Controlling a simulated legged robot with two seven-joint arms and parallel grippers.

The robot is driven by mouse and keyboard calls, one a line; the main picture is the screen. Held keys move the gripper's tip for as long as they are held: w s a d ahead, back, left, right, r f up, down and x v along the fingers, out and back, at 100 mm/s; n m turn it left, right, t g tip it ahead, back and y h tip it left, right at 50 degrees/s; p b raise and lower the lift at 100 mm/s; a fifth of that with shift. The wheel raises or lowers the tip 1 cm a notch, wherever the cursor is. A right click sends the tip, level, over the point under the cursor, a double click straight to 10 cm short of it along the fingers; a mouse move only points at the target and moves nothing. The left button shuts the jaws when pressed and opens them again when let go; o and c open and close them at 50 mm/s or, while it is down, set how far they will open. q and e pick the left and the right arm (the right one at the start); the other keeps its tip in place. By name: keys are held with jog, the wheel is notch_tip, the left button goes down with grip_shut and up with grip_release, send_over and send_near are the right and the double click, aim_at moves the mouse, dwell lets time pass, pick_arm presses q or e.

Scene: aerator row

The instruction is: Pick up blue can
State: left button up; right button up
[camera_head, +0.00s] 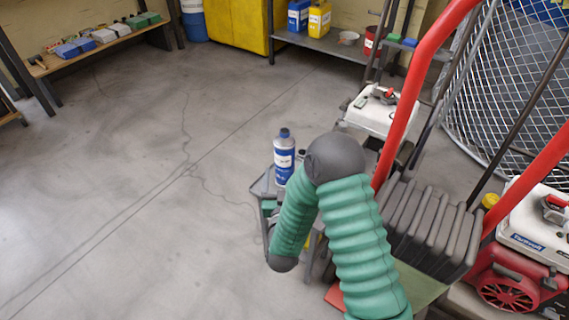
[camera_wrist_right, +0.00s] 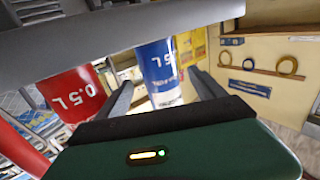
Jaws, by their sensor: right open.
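The blue can (camera_head: 284,158) stands upright left of my right forearm in the head view, with a white label and dark blue cap. In the wrist view the blue can (camera_wrist_right: 160,72) shows between the two dark fingers. My right gripper (camera_head: 268,206) is mostly hidden by its own arm in the head view. In the wrist view the right gripper (camera_wrist_right: 161,80) is open, one finger on each side of the blue can. I cannot tell whether they touch. My left gripper is in neither view.
A red can (camera_wrist_right: 75,97) is left of the fingers in the wrist view, and a grey slab (camera_wrist_right: 110,45) crosses the top. Red-handled machines (camera_head: 520,255) crowd the right. Grey floor (camera_head: 120,180) is clear on the left; a bench (camera_head: 95,45) stands behind.

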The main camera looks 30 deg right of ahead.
aim_at(284, 171)
jog(key=b+x, duration=0.2)
jog(key=x, duration=0.2)
jog(key=shift+w+d+f, duration=0.1)
jog(key=shift+w, duration=0.1)
jog(key=shift+w+d, duration=0.15)
jog(key=shift+w, duration=0.05)
jog(key=c, duration=1.6)
jog(key=shift+r, duration=0.25)
